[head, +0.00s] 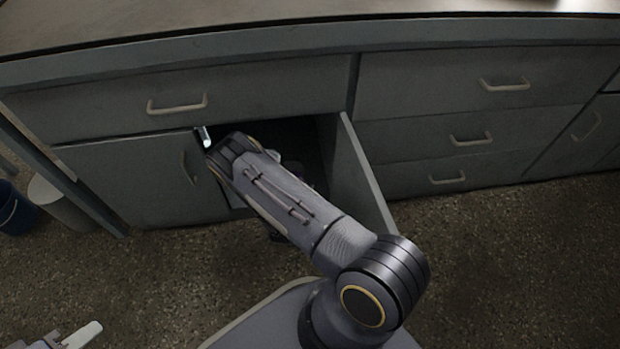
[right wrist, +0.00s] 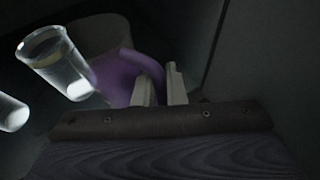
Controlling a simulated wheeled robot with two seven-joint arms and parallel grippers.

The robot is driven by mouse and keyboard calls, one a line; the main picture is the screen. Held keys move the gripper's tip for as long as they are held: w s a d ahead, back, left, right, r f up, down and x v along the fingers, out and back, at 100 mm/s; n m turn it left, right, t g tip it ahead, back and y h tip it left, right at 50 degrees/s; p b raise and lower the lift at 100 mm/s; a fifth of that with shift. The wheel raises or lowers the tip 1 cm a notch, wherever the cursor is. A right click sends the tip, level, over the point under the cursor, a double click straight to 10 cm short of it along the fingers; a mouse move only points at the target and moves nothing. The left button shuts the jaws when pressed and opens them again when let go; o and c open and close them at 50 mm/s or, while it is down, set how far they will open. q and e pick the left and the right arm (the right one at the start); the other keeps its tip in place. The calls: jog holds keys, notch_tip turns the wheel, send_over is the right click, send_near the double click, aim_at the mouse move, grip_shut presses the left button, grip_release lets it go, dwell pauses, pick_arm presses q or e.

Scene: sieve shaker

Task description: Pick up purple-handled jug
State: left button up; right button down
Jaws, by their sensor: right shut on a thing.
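The purple-handled jug shows in the right wrist view as a dim pale body (right wrist: 98,32) with a purple handle (right wrist: 122,74). My right gripper (right wrist: 158,84) is shut on the handle, its two pale fingers at the handle's right side. In the head view my right arm reaches into the open cabinet, and its wrist hides the fingers and the jug. My left gripper (head: 74,338) is only partly in view at the bottom left corner, away from the cabinet; its jaw opening is unclear.
A clear glass vessel (right wrist: 60,65) stands close to the jug, with another clear piece (right wrist: 12,113) at the left edge. The open cabinet door (head: 358,170) stands right of my arm. A blue bin (head: 14,208) and a pale bin (head: 58,203) stand at far left.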

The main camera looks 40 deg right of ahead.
jog(key=s+a+p, duration=0.1)
jog(key=s+a, duration=0.2)
jog(key=a, duration=0.2)
jog(key=shift+s, duration=0.2)
dwell(0.4)
jog(key=shift+a, duration=0.1)
dwell(0.5)
